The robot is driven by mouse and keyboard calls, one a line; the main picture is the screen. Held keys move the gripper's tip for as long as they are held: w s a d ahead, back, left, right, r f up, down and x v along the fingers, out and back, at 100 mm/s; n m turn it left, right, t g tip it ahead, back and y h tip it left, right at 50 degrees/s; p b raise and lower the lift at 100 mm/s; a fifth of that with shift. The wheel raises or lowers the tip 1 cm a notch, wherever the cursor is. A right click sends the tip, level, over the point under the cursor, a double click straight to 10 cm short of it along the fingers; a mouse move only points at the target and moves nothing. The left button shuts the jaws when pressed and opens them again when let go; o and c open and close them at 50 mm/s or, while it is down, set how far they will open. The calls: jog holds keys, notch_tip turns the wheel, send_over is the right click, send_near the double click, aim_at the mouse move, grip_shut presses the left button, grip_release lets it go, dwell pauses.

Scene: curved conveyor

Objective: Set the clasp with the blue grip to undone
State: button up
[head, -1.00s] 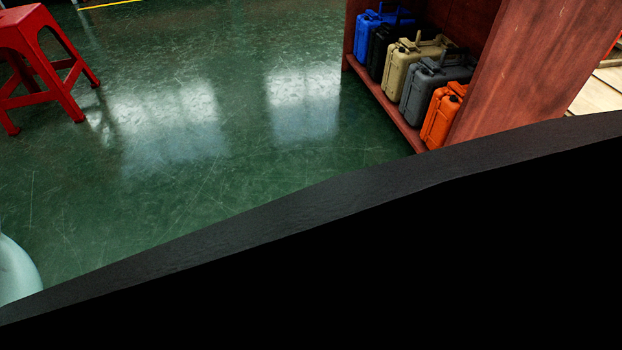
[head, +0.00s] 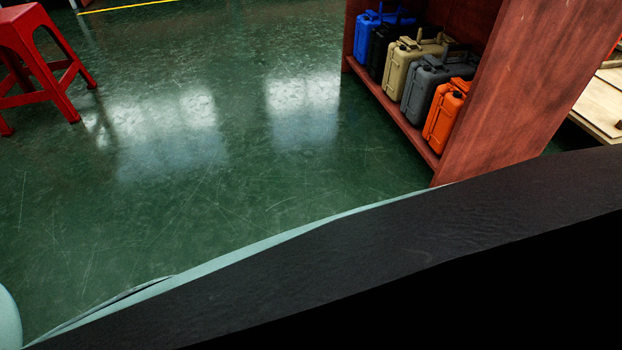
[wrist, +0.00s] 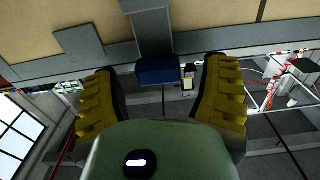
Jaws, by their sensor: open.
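In the wrist view, a grey bar (wrist: 151,32) comes down across a tan panel with a grey edge. A dark blue block (wrist: 158,72) sits at its lower end and looks like the blue grip of the clasp. My gripper (wrist: 160,85) is open, its two yellow ridged fingers spread to the left and right of the blue block. Nothing is held between them. I cannot tell how far the block is from the fingertips or whether the clasp is fastened. The head view shows neither the clasp nor my gripper.
In the head view, a red-brown shelf (head: 510,110) holds several cases, among them a blue case (head: 368,35) and an orange case (head: 443,115). A red stool (head: 45,70) stands at the left. Green floor (head: 240,170) lies open between. A large dark shape fills the lower right.

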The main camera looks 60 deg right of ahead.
grip_shut()
jog(key=shift+d, duration=0.1)
dwell(0.4)
jog(key=shift+f, duration=0.1)
